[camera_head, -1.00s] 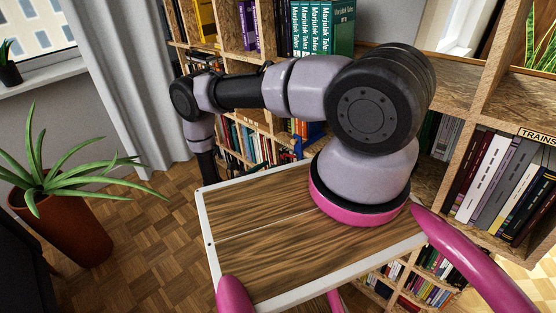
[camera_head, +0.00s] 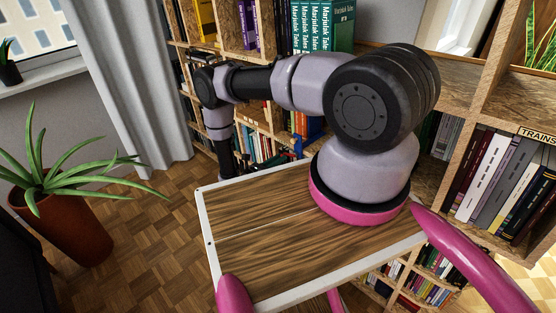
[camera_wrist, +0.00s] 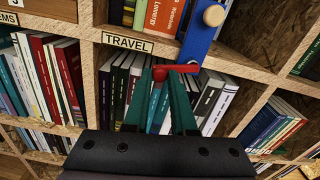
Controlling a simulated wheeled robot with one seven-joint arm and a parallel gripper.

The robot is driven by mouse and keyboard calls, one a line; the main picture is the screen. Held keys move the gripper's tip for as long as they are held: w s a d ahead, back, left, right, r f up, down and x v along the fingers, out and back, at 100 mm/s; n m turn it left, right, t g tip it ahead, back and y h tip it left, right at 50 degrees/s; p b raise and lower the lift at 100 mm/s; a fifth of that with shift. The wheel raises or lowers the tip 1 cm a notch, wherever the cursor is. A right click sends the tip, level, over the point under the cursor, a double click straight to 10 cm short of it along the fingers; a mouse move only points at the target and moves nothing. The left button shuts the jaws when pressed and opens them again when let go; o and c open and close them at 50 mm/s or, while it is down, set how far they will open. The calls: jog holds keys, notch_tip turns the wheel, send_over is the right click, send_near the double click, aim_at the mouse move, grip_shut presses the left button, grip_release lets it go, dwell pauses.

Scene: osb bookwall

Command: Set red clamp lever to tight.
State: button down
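The red clamp lever (camera_wrist: 181,68) shows in the wrist view as a short, roughly level bar with a round red knob at its left end. Its right end meets a blue upright bar (camera_wrist: 199,40) with a round wooden knob (camera_wrist: 214,15) near the top. My gripper (camera_wrist: 160,72) has two green fingers, which stand apart with the red knob seen between their tips. I cannot tell whether they touch it.
The bookshelf (camera_wrist: 260,70) has upright books behind and below the fingers, under a TRAVEL label (camera_wrist: 128,42). Shelf boards and dividers lie close on both sides. A potted plant (camera_head: 75,215) stands at left in the head view, with open parquet floor (camera_head: 150,230) beside it.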

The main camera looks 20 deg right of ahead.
jog(key=shift+w+r+m, duration=0.1)
jog(key=shift+r+m, duration=0.25)
jog(key=shift+m, duration=0.5)
jog(key=shift+w+r+m, duration=0.1)
jog(key=shift+r+m, duration=0.2)
jog(key=shift+m, duration=0.55)
jog(key=c, duration=0.7)
grip_release()
jog(key=shift+a, duration=0.1)
jog(key=shift+c, duration=0.2)
jog(key=v, duration=1)
jog(key=shift+s+a, duration=0.15)
jog(key=shift+a, duration=0.2)
